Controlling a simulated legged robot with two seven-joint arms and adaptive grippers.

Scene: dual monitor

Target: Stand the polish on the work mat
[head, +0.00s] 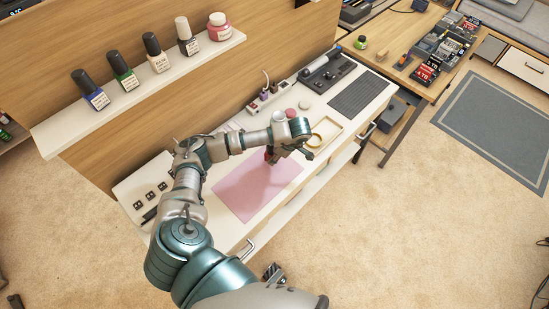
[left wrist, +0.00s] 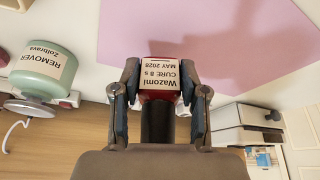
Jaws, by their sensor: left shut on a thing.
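The polish is a red bottle with a black cap and a white label. It shows in the left wrist view (left wrist: 160,82) between the fingers and as a small dark red patch in the head view (head: 268,156). My left gripper (left wrist: 158,95) is shut on it; in the head view the gripper (head: 272,151) is over the mat's far right part. The cap points back toward the wrist. The pink work mat (head: 240,192) lies flat on the white desk. I cannot tell whether the bottle touches it. A small dark part (head: 274,272) may be my right gripper.
Several polish bottles and a pink jar (head: 219,27) stand on the wall shelf (head: 135,92). A green remover jar (left wrist: 43,72) is beside the mat. A tray (head: 325,136) lies right of the gripper. Most of the mat is bare.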

